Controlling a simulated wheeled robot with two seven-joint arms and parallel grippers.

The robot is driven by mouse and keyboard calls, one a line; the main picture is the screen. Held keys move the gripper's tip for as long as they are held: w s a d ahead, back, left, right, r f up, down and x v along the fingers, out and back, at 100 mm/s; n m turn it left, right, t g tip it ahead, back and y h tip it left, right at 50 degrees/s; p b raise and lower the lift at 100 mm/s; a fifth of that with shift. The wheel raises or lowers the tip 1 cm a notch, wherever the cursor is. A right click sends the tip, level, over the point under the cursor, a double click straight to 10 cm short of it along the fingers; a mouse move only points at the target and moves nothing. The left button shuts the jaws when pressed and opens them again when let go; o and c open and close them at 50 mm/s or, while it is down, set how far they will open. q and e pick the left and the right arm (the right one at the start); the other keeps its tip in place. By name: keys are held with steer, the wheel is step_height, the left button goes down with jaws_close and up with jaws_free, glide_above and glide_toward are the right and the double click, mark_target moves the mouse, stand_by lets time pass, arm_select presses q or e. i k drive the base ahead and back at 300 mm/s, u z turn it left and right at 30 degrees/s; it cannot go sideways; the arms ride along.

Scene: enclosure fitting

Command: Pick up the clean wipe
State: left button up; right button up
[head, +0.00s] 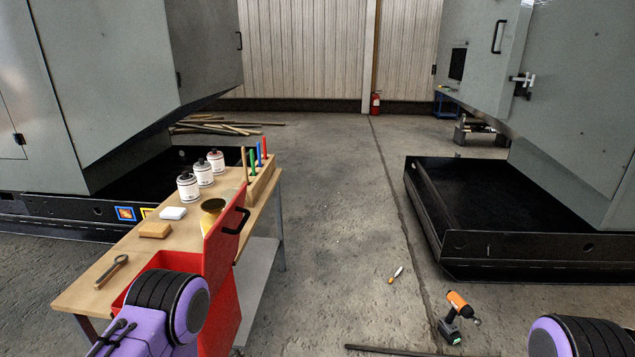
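A small white folded pad, which looks like the clean wipe (172,213), lies flat on the wooden top of the workbench (75,297) in the head view. A tan block (155,230) lies just in front of it. Nothing touches the white pad. A purple and black part of my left arm is at the lower left, in front of the bench. A similar part of my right arm is at the lower right corner. Neither gripper's fingers show.
An orange drill (459,312) lies on the floor.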

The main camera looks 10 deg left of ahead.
mark_target(171, 213)
steer(key=u, duration=1.25)
